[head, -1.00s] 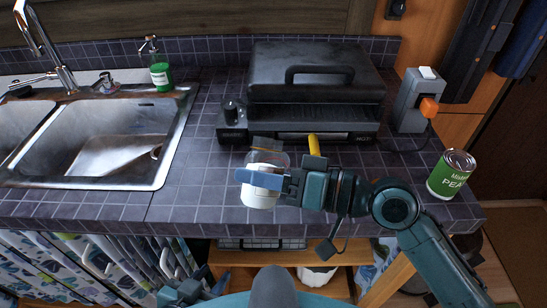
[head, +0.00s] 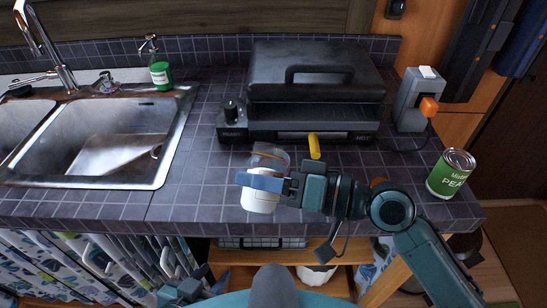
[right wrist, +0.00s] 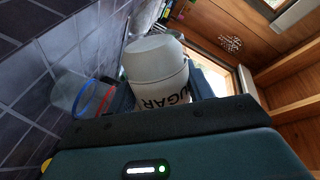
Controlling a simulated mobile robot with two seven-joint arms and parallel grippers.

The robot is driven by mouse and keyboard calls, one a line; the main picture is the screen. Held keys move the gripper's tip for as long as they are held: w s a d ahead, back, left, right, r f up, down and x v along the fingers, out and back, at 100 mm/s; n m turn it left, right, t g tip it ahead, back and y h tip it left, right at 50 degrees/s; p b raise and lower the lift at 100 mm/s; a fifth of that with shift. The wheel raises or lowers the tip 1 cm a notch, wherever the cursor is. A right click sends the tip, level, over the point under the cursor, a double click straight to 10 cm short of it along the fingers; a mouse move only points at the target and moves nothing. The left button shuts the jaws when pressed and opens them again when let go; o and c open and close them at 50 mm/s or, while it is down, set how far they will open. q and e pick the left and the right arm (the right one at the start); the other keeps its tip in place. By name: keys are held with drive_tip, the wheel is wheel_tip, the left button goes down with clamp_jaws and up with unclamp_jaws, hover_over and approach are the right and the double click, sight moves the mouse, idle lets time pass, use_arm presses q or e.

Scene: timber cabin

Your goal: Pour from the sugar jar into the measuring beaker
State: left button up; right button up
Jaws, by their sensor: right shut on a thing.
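The white sugar jar (head: 258,203) is in my right gripper (head: 263,183), above the near part of the counter. In the right wrist view, the jar (right wrist: 155,62) shows part of its dark "SUGAR" lettering between the fingers and looks tipped well over relative to the counter. Its mouth is hidden. The clear measuring beaker (head: 271,153) stands just beyond the jar, partly covered by it. In the right wrist view the beaker (right wrist: 84,97) is left of the jar, with red and blue lines. My left gripper (head: 186,290) is low at the bottom edge, empty-looking and partly cut off.
A black grill (head: 315,90) stands behind the beaker, with a yellow object (head: 314,147) before it. A green can (head: 451,174) is at the right, near a grey switch box (head: 412,105). The sink (head: 95,140) is at the left. Counter left of the jar is clear.

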use_arm(q)
drive_tip(key=shift+r, duration=0.1)
use_arm(e)
drive_tip(key=shift+f+m, duration=0.3)
drive_tip(key=shift+f, duration=0.1)
use_arm(q)
drive_tip(key=shift+r, duration=0.25)
use_arm(e)
drive_tip(key=shift+s+r, duration=0.1)
drive_tip(key=shift+r, duration=0.05)
use_arm(q)
drive_tip(key=shift+s+a+f+p, duration=0.1)
drive_tip(key=shift+a+f+p, duration=0.1)
drive_tip(key=shift+p, duration=0.35)
use_arm(e)
drive_tip(key=shift+r+m, duration=0.1)
drive_tip(key=shift+m, duration=0.2)
use_arm(q)
drive_tip(key=shift+a+r+p, duration=0.1)
drive_tip(key=shift+r+p, duration=0.2)
drive_tip(key=shift+p, duration=0.2)
use_arm(e)
drive_tip(key=shift+r+m, duration=0.15)
drive_tip(key=shift+m, duration=0.15)
use_arm(q)
drive_tip(key=shift+a+f, duration=0.1)
use_arm(e)
drive_tip(key=shift+r, duration=0.1)
